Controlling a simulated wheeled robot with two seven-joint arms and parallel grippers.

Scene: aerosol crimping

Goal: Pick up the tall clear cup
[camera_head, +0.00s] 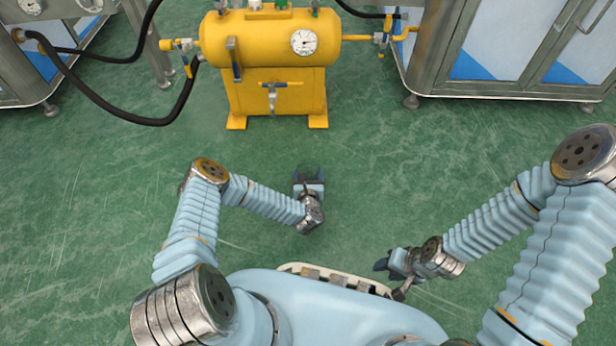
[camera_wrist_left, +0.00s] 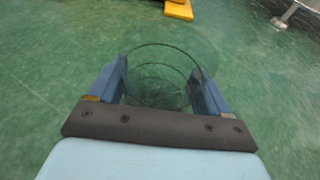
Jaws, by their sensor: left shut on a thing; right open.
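The tall clear cup (camera_wrist_left: 160,72) is between the two blue fingers of my left gripper (camera_wrist_left: 158,92) in the left wrist view. The fingers are shut on its sides, and its round rim faces up toward the camera. In the head view my left gripper (camera_head: 308,184) is over open green floor in the middle, and the cup (camera_head: 307,172) shows only faintly at its fingers. My right gripper (camera_head: 381,265) is open and empty, low and to the right, near the front of my body.
A yellow tank (camera_head: 268,40) with a gauge and valves stands at the back centre, with black hoses running left. Steel cabinets (camera_head: 500,50) stand at the back right and back left. The green floor (camera_head: 100,190) between is clear.

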